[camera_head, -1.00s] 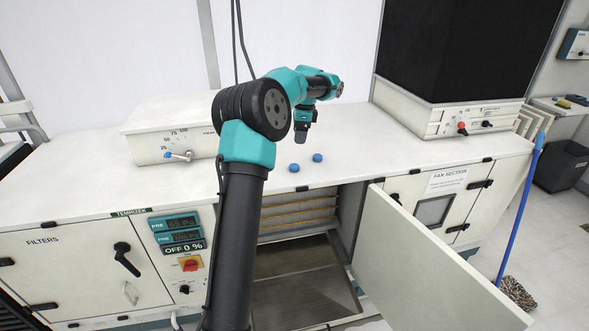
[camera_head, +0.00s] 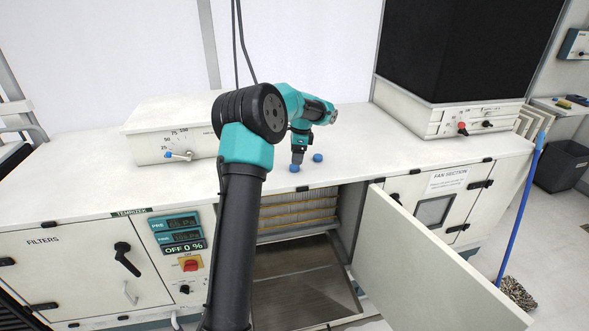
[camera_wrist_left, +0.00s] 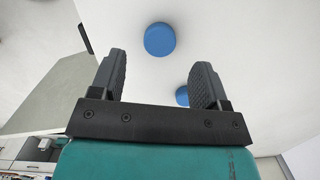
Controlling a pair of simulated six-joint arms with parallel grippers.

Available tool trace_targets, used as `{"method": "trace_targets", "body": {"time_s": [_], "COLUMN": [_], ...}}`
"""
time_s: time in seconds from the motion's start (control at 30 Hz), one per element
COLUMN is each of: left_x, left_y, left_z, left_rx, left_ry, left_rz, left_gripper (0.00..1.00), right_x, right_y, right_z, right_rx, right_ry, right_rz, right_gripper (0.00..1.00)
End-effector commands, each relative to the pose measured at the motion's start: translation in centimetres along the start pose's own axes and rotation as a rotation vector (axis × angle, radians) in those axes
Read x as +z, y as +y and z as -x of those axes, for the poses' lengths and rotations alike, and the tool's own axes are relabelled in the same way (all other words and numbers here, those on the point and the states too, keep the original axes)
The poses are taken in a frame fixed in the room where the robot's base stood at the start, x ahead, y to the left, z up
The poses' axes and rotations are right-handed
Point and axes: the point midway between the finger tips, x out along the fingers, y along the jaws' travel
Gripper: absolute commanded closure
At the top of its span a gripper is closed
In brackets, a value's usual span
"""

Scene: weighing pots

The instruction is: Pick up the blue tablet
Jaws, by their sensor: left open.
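Two small round blue tablets lie on the white cabinet top. The left blue tablet (camera_head: 294,168) is right below the tips of my left gripper (camera_head: 298,157) in the head view. In the left wrist view this blue tablet (camera_wrist_left: 160,39) appears ahead of and between the fingers of my open left gripper (camera_wrist_left: 158,82). The right blue tablet (camera_head: 318,158) lies a little farther back and to the right. In the wrist view the second tablet (camera_wrist_left: 182,95) is partly hidden by the right finger. No tablet is held. My right gripper is not in view.
A white box with a blue-tipped lever (camera_head: 172,155) stands left on the worktop (camera_head: 95,190). A black-fronted unit (camera_head: 470,50) stands at the right. A cabinet door (camera_head: 425,265) hangs open below the front edge. The worktop around the tablets is clear.

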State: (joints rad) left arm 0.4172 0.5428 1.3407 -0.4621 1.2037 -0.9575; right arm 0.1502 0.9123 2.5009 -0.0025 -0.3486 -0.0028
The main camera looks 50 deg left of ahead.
Motion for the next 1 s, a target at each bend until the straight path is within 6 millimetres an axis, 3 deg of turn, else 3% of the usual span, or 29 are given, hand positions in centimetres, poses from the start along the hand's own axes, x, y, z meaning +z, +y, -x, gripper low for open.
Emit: {"method": "trace_targets", "body": {"time_s": [0.33,0.83,1.0], "left_x": [0.2,0.2,0.2], "left_y": [0.1,0.1,0.1], "left_z": [-4.3,-4.4,-4.4], "left_rx": [0.002,0.0,0.0], "left_ry": [0.0,0.0,0.0], "left_rz": [0.0,0.0,0.0], "left_gripper": [0.31,0.31,0.45], "right_x": [0.0,0.0,0.0], "right_y": [0.0,0.0,0.0], "right_z": [0.0,0.0,0.0], "right_rx": [0.0,0.0,0.0], "right_ry": [0.0,0.0,0.0], "right_rz": [0.0,0.0,0.0], "right_gripper": [0.66,0.66,0.66]}}
